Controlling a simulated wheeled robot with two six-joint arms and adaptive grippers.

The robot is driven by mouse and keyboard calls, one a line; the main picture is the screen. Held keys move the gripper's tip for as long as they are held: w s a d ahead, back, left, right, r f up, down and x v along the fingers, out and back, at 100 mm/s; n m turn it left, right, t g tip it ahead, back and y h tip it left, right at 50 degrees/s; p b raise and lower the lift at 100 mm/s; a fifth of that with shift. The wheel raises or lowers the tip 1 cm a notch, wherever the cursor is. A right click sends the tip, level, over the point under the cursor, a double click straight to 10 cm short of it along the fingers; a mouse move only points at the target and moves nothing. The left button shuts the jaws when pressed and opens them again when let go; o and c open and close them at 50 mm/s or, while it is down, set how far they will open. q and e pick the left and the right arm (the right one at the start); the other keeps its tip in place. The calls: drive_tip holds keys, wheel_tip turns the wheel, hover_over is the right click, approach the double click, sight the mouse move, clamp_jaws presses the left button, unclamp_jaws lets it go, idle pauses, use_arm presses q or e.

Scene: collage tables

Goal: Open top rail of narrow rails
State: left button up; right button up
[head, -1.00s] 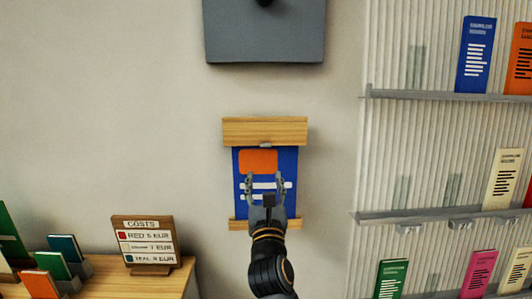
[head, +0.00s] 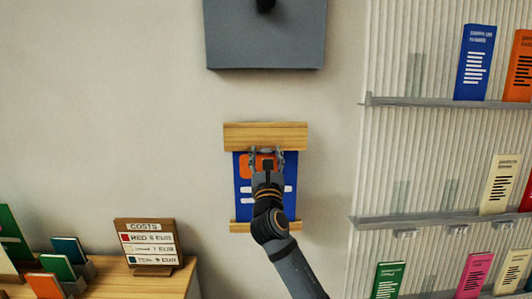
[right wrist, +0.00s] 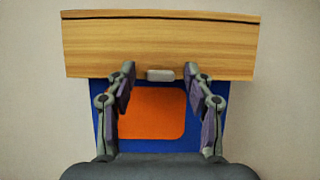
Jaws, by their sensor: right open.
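The narrow rails hang on the wall and hold a blue poster (head: 238,185) with an orange patch (right wrist: 150,110) and white lines. The top rail (head: 265,136) is a wide wooden bar across the poster's upper edge; it also shows in the right wrist view (right wrist: 160,45). A small grey tab (right wrist: 160,74) sits at the middle of its lower edge. The wooden bottom rail (head: 240,227) is partly behind my arm. My right gripper (head: 267,152) is open just below the top rail, its fingers on either side of the tab. My left gripper is not in view.
A grey panel (head: 265,40) is on the wall above. A ribbed rack (head: 440,150) with shelves of booklets stands at right. At lower left, a wooden table (head: 180,285) holds a costs sign (head: 148,246) and coloured cards. The wall around the rails is clear.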

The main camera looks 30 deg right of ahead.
clamp_jaws()
idle(0.3)
